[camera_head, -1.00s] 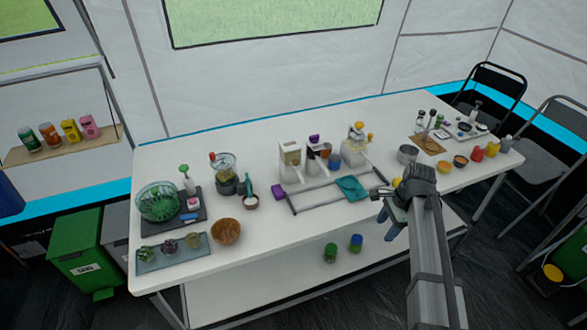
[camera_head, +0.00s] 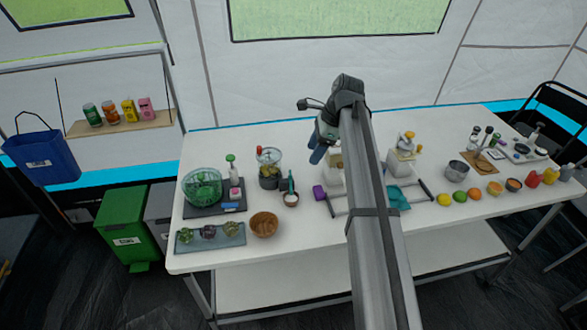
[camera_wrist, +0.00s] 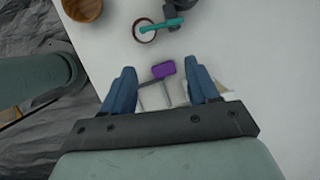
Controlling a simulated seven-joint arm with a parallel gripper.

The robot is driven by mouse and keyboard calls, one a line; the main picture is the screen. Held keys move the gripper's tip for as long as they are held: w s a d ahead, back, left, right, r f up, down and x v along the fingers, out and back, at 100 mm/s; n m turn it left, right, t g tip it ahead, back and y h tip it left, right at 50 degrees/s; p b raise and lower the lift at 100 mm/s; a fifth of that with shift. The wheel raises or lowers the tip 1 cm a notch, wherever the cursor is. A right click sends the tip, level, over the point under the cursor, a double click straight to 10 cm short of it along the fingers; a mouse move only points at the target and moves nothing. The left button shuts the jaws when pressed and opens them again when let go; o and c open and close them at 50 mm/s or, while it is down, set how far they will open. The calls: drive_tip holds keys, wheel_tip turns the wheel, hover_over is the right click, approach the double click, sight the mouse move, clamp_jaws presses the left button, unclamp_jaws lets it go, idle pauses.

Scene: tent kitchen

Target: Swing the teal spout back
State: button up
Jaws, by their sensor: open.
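The teal spout (camera_head: 291,183) is on the white table, right of a jar with a dark base (camera_head: 269,181). In the wrist view the teal spout (camera_wrist: 160,27) reaches left from a dark body (camera_wrist: 184,12) and lies over a small round bowl (camera_wrist: 144,33). My gripper (camera_head: 316,155) hangs above the table, right of the spout and apart from it. In the wrist view my gripper (camera_wrist: 160,77) is open, its blue fingers apart with nothing held. The spout lies beyond the fingertips, at the top of the picture.
A purple block (camera_wrist: 163,69) shows between and below the fingers. White dispensers (camera_head: 404,160) and a dark rail frame (camera_head: 425,190) stand to the right, partly hidden by my arm. A wooden bowl (camera_head: 264,224) and a green glass bowl (camera_head: 202,187) are to the left.

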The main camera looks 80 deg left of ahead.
drive_tip(key=a+r, duration=0.2)
drive_tip(key=a, duration=0.2)
approach(291, 182)
drive_tip(key=a+f, duration=0.1)
drive_tip(key=f, duration=0.1)
drive_tip(key=s+a+f, duration=0.2)
drive_tip(key=f, duration=0.1)
drive_tip(key=shift+s+a+f, duration=0.1)
drive_tip(key=shift+a+f, duration=0.1)
drive_tip(key=shift+f, duration=0.2)
clamp_jaws()
idle(0.4)
